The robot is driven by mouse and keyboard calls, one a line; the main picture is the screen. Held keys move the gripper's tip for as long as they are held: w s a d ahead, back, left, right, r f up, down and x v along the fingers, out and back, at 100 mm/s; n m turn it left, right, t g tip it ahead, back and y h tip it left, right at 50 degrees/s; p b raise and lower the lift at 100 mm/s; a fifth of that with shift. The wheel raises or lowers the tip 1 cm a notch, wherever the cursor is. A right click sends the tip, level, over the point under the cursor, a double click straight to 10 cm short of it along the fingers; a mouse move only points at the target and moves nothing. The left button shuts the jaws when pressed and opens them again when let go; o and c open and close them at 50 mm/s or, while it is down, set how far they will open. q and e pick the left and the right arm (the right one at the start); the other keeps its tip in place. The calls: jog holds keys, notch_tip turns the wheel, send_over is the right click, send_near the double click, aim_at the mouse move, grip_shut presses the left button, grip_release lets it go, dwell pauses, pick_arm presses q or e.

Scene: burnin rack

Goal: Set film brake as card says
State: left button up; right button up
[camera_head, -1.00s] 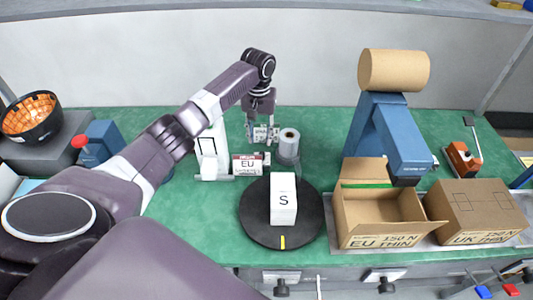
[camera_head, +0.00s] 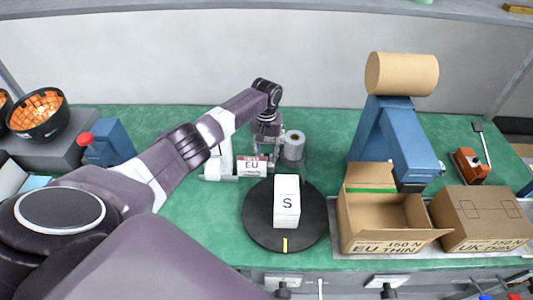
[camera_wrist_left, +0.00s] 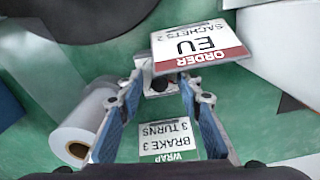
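The card (camera_wrist_left: 170,140) reads, upside down in the left wrist view, WRAP, 3 TURNS, BRAKE 3. It lies beyond the gap between the fingers of my left gripper (camera_wrist_left: 162,85); the fingers are apart. In the head view the left gripper (camera_head: 266,146) hangs just left of the grey film roll (camera_head: 293,147). The roll also shows left of the fingers in the wrist view (camera_wrist_left: 84,132). A small pale part with a dark round spot (camera_wrist_left: 159,82) sits between the fingertips; I cannot tell whether they touch it. The brake is not clearly visible. My right gripper is out of view.
The EU order card (camera_head: 251,166) stands close in front of the gripper. A white box marked S (camera_head: 287,203) stands on a black turntable (camera_head: 257,228). An open EU carton (camera_head: 386,222), a UK carton (camera_head: 482,217) and a blue machine (camera_head: 405,140) are to the right.

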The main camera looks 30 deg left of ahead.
pick_arm(q)
jog(key=shift+c, duration=0.2)
grip_shut()
jog(key=shift+m, duration=0.8)
jog(key=shift+o, duration=0.2)
grip_release()
jog(key=shift+r, duration=0.1)
